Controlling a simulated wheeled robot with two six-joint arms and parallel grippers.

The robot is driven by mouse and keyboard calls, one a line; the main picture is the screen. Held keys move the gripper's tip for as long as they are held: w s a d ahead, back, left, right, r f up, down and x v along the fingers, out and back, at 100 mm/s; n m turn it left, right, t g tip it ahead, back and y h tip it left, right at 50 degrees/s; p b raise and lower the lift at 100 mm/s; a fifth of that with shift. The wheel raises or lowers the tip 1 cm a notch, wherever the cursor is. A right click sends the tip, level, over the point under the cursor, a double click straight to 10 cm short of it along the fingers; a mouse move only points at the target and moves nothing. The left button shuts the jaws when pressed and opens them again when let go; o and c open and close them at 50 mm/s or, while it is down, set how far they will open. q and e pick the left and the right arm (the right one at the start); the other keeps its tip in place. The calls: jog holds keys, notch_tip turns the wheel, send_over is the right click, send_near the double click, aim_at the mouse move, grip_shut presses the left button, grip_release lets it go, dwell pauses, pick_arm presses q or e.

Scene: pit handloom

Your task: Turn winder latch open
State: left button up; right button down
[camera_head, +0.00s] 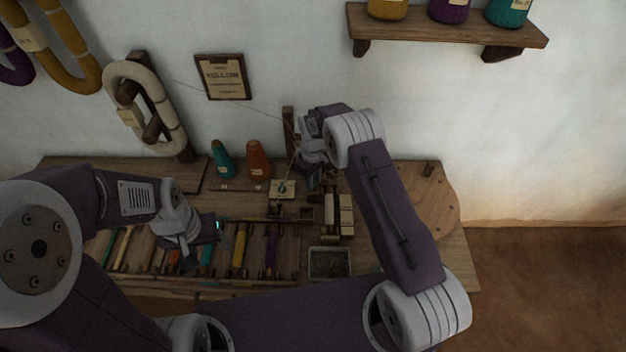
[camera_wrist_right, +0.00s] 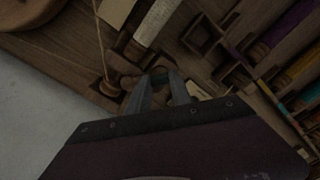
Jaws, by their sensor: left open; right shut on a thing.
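My right gripper (camera_head: 305,178) reaches down to the back middle of the wooden bench, by a thin upright post (camera_head: 288,122). In the right wrist view the two fingers (camera_wrist_right: 165,80) are closed around a small dark piece at the winder, which looks like the winder latch (camera_wrist_right: 158,71). Most of it is hidden by the fingertips, and how far it is turned cannot be told. My left gripper (camera_head: 218,227) is open and empty above the left front of the bench, away from the winder.
Teal (camera_head: 222,160) and orange (camera_head: 258,160) yarn cones stand left of my right gripper. A small round spool (camera_wrist_right: 110,88) with thread sits beside it. A rack of coloured bobbins (camera_head: 238,248) and a dark tray (camera_head: 329,262) lie in front. A shelf (camera_head: 445,28) hangs above.

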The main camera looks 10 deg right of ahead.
jog(key=n, duration=0.4)
jog(key=shift+w+r+n, duration=0.1)
jog(key=shift+n, duration=1.7)
jog(key=c, duration=1.2)
grip_release()
jog(key=shift+o, duration=0.2)
notch_tip(320, 180, up, 9)
jog(key=shift+r+p, duration=0.1)
jog(key=shift+p, duration=0.2)
